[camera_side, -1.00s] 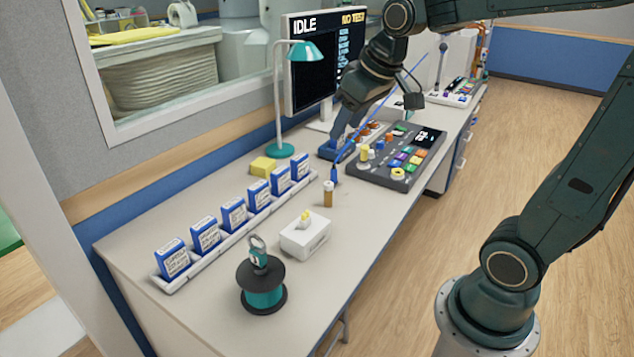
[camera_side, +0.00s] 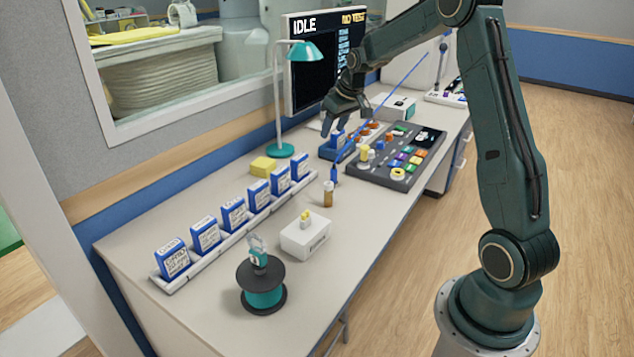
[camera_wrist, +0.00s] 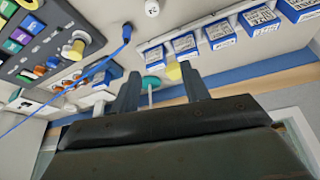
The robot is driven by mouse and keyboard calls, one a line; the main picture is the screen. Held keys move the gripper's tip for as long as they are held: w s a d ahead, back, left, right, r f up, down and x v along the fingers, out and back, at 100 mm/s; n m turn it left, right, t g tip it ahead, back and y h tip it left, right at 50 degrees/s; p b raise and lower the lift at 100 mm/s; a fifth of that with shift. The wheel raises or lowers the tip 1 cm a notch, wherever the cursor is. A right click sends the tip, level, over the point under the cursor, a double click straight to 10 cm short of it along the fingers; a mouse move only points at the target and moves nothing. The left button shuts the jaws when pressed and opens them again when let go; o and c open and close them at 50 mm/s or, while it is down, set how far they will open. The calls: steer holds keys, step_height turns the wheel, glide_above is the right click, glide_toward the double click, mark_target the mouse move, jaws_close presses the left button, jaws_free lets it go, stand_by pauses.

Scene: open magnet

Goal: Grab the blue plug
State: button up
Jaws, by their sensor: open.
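The blue plug (camera_side: 335,173) is at the end of a thin blue cable (camera_side: 392,93) and stands on the bench beside the brown bottle, left of the button console. It also shows in the wrist view (camera_wrist: 126,32), at upper left of the fingers and apart from them. My gripper (camera_side: 339,124) is open and empty, behind the plug and near the blue holder at the foot of the monitor. In the wrist view its two fingers (camera_wrist: 162,88) stand apart with the lamp base and yellow block seen beyond the gap.
The button console (camera_side: 398,158) lies right of the plug. The brown bottle (camera_side: 328,194) stands close in front of it. A teal lamp (camera_side: 279,150), yellow block (camera_side: 263,166), row of blue boxes (camera_side: 232,215), white box (camera_side: 305,237) and teal spool (camera_side: 262,290) also occupy the bench.

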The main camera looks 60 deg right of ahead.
glide_toward(334, 168)
steer(key=shift+m, duration=0.4)
steer(key=shift+x, duration=3.1)
steer(key=shift+s+d+f, duration=0.1)
steer(key=shift+s+f, duration=0.05)
steer(key=shift+x, duration=2.55)
steer(key=shift+d, duration=0.1)
jaws_close()
